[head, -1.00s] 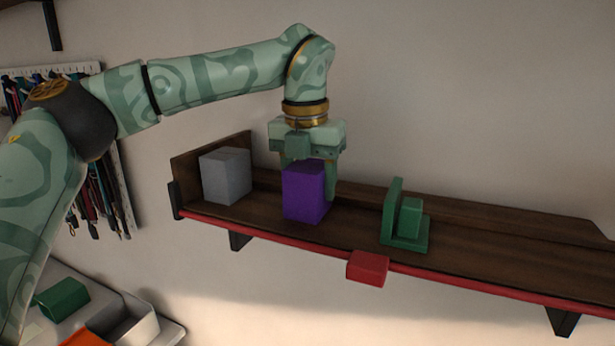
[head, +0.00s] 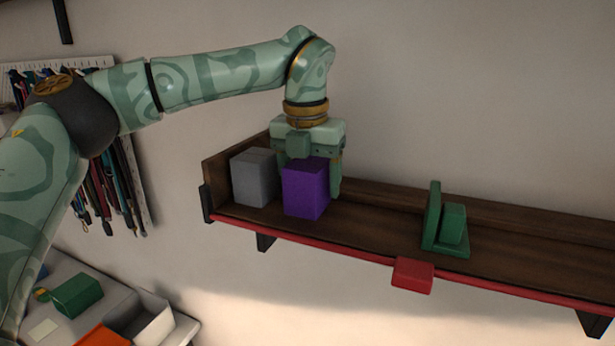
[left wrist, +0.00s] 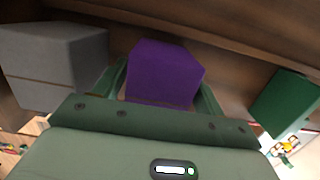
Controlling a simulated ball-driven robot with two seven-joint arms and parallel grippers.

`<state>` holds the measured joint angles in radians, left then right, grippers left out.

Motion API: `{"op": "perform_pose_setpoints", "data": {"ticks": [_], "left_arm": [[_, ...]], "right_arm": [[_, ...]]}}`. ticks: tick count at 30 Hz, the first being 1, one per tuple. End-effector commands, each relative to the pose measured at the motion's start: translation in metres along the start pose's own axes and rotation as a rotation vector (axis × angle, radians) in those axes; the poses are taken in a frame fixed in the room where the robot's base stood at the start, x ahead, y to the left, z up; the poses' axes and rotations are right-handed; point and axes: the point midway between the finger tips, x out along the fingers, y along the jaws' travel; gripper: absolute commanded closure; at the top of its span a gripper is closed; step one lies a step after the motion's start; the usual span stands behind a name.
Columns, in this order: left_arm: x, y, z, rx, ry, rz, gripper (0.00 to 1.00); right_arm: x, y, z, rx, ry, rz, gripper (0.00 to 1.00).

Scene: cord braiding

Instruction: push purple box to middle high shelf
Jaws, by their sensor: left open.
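The purple box (head: 306,189) stands upright on the dark wooden shelf (head: 375,230), towards its left end. It also shows in the left wrist view (left wrist: 163,72). My left gripper (head: 312,172) points down over the box, open, with one finger on each side of it in the left wrist view. In the head view one finger shows along the box's right side. Whether the fingers touch the box, I cannot tell. A grey box (head: 253,178) stands close on the left of the purple box. My right gripper is not in view.
A green bookend-like piece (head: 449,222) stands on the shelf to the right, with bare shelf between it and the purple box. A red block (head: 413,275) sits on the shelf's red front edge. A table with bins (head: 150,325) lies below left.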

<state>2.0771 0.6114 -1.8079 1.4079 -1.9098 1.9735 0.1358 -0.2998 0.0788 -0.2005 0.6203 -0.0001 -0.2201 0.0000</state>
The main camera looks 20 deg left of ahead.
Motion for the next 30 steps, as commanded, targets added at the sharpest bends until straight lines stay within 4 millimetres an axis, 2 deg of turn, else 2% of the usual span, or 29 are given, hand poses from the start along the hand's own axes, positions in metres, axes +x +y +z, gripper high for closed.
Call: {"op": "perform_pose_setpoints", "data": {"ticks": [9, 13, 17, 24, 30], "left_arm": [[-0.001, 0.000, 0.000, -0.001, 0.000, 0.000, 0.20], [-0.010, 0.000, 0.001, -0.002, -0.001, 0.000, 0.20], [-0.033, 0.000, 0.000, -0.002, -0.005, -0.001, 0.20], [-0.086, 0.001, 0.001, -0.003, -0.003, 0.000, 0.20], [-0.113, 0.001, 0.000, -0.001, -0.001, 0.000, 0.20]], "right_arm": [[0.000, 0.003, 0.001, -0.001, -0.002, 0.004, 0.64], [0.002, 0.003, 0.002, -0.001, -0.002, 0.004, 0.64], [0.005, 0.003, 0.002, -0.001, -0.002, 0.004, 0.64], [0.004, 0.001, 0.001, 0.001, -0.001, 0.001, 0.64], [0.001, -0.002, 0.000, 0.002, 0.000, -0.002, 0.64]]}}
